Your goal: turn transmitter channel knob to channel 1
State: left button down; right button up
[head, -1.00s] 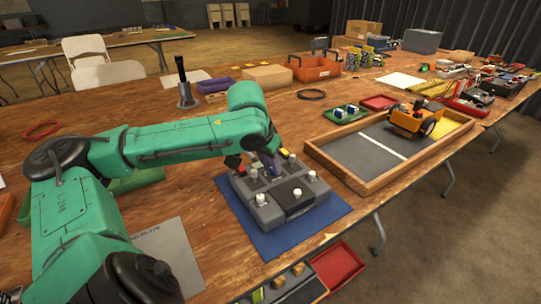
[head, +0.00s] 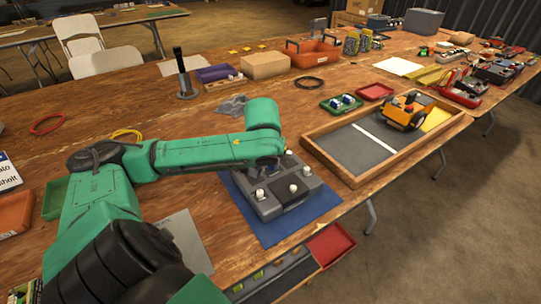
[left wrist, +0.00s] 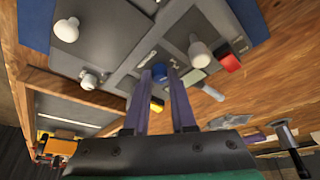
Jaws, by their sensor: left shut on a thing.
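The grey transmitter (head: 262,207) lies on a blue mat (head: 318,207) near the table's front edge. In the left wrist view its panel (left wrist: 120,45) carries white knobs, a red switch (left wrist: 229,61) and a yellow button (left wrist: 156,104). My left gripper (left wrist: 161,76) reaches over the panel, its two purple fingers on either side of a small blue knob (left wrist: 159,70), shut on it. The knob's pointer and channel markings are too small to read. In the head view my green arm hides the fingers and the transmitter's far part. My right gripper is not in view.
A wooden-framed tray (head: 350,178) with an orange toy vehicle (head: 405,112) stands close to the transmitter's right. An orange toolbox (head: 313,54) and a cardboard box (head: 265,66) stand farther back. A red bin (head: 328,243) sits below the front edge.

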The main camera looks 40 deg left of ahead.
pick_arm(q)
jog(key=c, duration=0.7)
grip_release()
jog(key=shift+c, duration=0.2)
jog(key=shift+r, duration=0.1)
jog(key=p+v, duration=0.2)
jog(key=v, duration=1.2)
jog(key=shift+s+r, duration=0.15)
jog(key=shift+s, duration=0.1)
